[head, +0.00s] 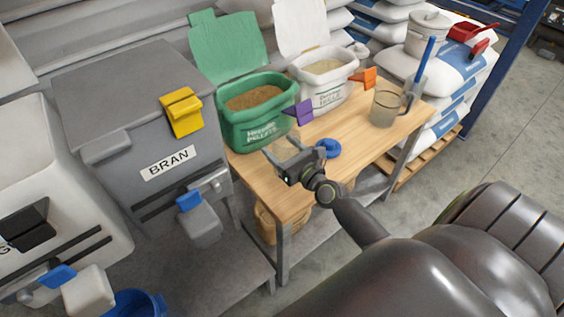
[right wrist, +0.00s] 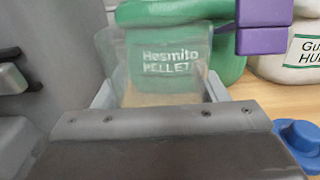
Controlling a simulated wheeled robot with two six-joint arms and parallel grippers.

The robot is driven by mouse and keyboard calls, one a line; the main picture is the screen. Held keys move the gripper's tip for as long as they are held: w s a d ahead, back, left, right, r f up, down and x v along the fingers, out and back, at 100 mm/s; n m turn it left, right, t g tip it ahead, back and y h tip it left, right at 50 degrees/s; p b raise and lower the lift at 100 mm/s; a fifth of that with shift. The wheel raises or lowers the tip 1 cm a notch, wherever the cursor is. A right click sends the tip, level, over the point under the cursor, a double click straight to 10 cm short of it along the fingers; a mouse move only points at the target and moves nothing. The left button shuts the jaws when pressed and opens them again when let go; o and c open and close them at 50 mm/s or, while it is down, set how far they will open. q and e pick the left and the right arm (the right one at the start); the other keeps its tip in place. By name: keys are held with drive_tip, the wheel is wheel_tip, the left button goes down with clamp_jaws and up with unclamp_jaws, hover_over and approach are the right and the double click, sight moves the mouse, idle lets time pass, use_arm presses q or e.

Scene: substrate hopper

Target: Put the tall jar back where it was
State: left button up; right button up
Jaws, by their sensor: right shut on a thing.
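My right gripper (head: 300,168) is at the left end of the wooden bench. It is shut on a clear, see-through jar (head: 281,149), which also shows upright between the fingers in the right wrist view (right wrist: 120,62). The green pellet tub's label shows through the jar. Tan colour shows low in the jar; I cannot tell whether it is contents or the bench behind. The jar's base is hidden by the gripper, so I cannot tell if it touches the bench. My left gripper is not in view.
The green tub (head: 240,129) and a white tub (head: 325,97) stand behind the jar. A blue lid-like piece (head: 328,149) lies to its right. A clear jug (head: 383,108) stands at the bench's right end. The grey BRAN hopper (head: 150,130) rises on the left.

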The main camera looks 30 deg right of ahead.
wheel_tip(320, 180, down, 3)
drive_tip(key=b, duration=0.2)
drive_tip(key=shift+b, duration=0.35)
drive_tip(key=shift+f+b, duration=0.45)
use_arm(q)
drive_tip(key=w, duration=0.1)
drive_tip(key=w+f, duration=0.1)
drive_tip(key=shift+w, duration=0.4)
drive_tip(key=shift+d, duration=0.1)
use_arm(e)
drive_tip(key=shift+f, duration=0.1)
drive_tip(key=o, duration=1.2)
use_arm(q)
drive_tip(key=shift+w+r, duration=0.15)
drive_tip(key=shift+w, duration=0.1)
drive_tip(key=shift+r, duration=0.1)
